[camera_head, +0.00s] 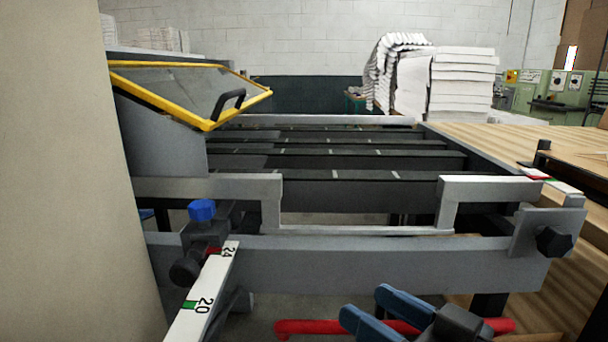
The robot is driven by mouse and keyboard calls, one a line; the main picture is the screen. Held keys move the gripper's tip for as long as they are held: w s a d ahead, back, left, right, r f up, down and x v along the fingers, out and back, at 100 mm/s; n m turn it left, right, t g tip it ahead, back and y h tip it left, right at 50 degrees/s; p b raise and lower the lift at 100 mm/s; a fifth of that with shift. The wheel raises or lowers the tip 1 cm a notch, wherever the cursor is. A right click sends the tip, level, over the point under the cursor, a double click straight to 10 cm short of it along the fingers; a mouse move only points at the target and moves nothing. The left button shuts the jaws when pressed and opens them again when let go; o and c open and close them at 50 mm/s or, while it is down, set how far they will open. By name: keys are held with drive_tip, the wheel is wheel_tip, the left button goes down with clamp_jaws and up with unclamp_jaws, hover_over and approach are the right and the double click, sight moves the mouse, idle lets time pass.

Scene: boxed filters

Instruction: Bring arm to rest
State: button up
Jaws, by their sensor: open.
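My gripper (367,305) shows at the bottom edge, right of the middle, with two blue fingers pointing up and left from a dark body. The fingers are apart, with no object visible between them. The rest of my arm is out of the picture. The gripper appears in front of a red bar (296,327), and part of that bar is hidden behind it.
A grey machine frame (380,255) with dark slats spans the middle. A yellow-edged clear guard (190,88) is at upper left. A white ruler (203,295) extends toward me. Wooden boards (500,143) lie right; white stacks (462,85) stand behind. A pale surface blocks the left.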

drive_tip(key=s+d+f+m+t+h+p, duration=0.2)
drive_tip(key=s+d+f+m+h+p, duration=0.45)
drive_tip(key=s, duration=0.75)
drive_tip(key=s+d+r+h+p, duration=0.1)
drive_tip(key=s+d+r+h, duration=0.1)
drive_tip(key=s, duration=0.7)
drive_tip(key=s+d+r+h+p, duration=0.1)
drive_tip(key=s+d+h+p, duration=0.1)
drive_tip(key=s, duration=0.7)
drive_tip(key=shift+s+d+r+h, duration=0.3)
drive_tip(key=shift+d+h, duration=0.25)
drive_tip(key=shift+d, duration=0.55)
